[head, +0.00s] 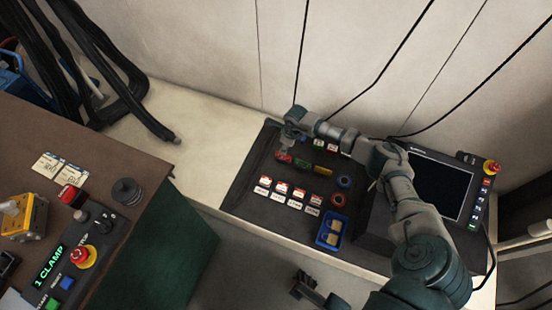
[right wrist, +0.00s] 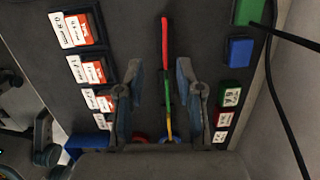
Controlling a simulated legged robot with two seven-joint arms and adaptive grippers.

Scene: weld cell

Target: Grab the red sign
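The red sign (head: 283,157) stands on the dark mat at the far left of a row, with a green sign (head: 303,165) and a yellow sign (head: 321,172) to its right. My right gripper (head: 288,146) is just above the red sign. In the right wrist view the red sign (right wrist: 165,38) shows edge-on as a thin strip, in line with the green and yellow ones. My right gripper (right wrist: 158,75) is open there, its fingers on either side of this line, touching nothing visible. My left gripper (head: 300,284) is small and dark at the bottom, its fingertips apart and empty.
Several red-and-white labelled blocks (head: 282,187) lie in front of the signs. A blue bin (head: 330,232) and red ring (head: 338,200) are to the right, beside a monitor (head: 436,185). A brown-topped bench (head: 100,165) with buttons is at left. Cables hang by the wall.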

